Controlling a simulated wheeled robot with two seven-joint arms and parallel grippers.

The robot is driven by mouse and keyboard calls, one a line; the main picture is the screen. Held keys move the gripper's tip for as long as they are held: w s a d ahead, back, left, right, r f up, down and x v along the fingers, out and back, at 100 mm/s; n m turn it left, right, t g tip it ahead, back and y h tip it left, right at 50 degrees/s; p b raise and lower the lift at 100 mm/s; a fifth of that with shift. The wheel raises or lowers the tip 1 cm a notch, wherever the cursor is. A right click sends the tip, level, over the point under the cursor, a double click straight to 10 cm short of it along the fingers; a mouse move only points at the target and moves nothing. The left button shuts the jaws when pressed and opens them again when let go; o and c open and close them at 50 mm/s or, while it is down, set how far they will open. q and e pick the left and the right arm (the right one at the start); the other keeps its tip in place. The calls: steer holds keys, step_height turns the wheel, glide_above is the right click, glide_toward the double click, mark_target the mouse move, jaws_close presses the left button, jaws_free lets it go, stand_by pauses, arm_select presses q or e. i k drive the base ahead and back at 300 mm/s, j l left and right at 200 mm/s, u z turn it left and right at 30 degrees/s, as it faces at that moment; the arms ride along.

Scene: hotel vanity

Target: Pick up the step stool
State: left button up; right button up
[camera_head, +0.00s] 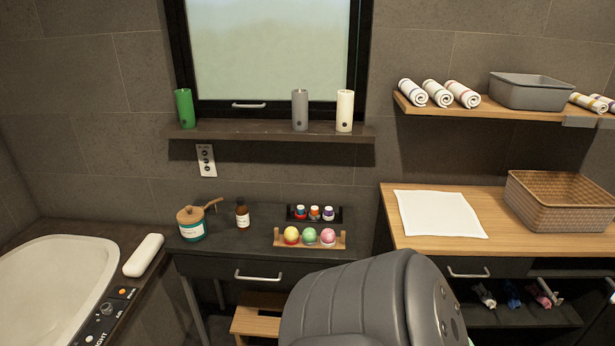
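The step stool (256,322) is light wood and stands low, in front of and partly under the dark vanity table (215,262). Two of its step surfaces show at the bottom of the picture. Its right side is hidden behind a large grey ribbed form, and its lower part is cut off by the picture edge. Neither of my grippers is in view.
The large dark grey ribbed form (345,300), like a padded seat back, fills the bottom centre. A bathtub (55,285) is at the left. A wooden counter (510,230) is at the right. A jar (191,225), bottle (242,215) and small coloured balls stand on the vanity.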

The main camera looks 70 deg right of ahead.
mark_target(247, 322)
steer(key=z, duration=2)
